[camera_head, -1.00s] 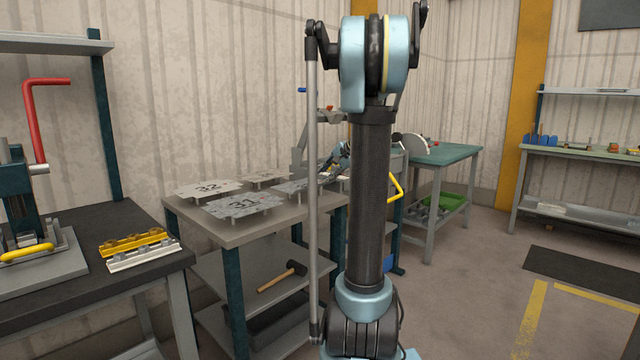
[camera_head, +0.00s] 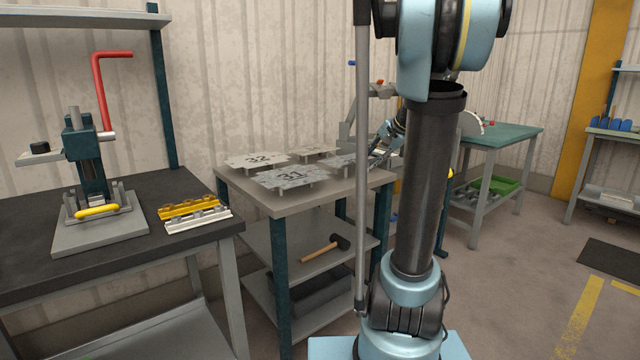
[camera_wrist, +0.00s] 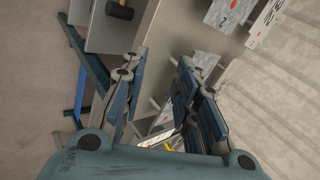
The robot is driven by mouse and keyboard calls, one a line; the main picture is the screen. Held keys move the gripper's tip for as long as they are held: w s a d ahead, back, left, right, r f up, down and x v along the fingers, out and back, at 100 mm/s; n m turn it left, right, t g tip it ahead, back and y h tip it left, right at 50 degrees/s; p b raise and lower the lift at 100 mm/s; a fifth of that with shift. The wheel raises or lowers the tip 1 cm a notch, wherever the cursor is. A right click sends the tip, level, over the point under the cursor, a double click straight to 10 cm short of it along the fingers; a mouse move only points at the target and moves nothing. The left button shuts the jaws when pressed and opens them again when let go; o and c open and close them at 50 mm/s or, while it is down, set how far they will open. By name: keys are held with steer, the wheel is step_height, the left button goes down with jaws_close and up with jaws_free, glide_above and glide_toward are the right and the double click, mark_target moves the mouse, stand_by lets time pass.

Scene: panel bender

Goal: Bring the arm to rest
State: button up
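My arm (camera_head: 430,180) stands upright, tilted slightly right, in the middle right of the head view. My gripper (camera_wrist: 160,85) fills the lower wrist view, its two blue-grey fingers well apart with no object clamped between them. Past the fingers, grey metal and a small yellow part show below. In the head view the gripper (camera_head: 385,140) shows small, partly hidden behind my arm, at the right end of the plate table; I cannot tell its clearance from the table there.
The plate table (camera_head: 235,190) holds numbered plates, including plate 31 (camera_head: 289,178) and plate 32 (camera_head: 257,160); a mallet (camera_head: 325,247) lies on its shelf. A dark bench at left carries a red-handled press (camera_head: 92,170) and a yellow block (camera_head: 188,207). Floor at right is open.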

steer(key=s+a+f+n+g+h, duration=0.1)
steer(key=s+f+n, duration=0.2)
steer(key=s+f, duration=0.4)
steer(key=s+a+f+n+g+h, duration=0.1)
steer(key=s+f, duration=0.6)
steer(key=s, duration=0.8)
steer(key=s+f+n+g+h, duration=0.2)
steer(key=s+f, duration=0.5)
steer(key=s, duration=0.5)
steer(key=n+h, duration=0.1)
steer(key=n, duration=0.1)
steer(key=shift+a+n, duration=0.4)
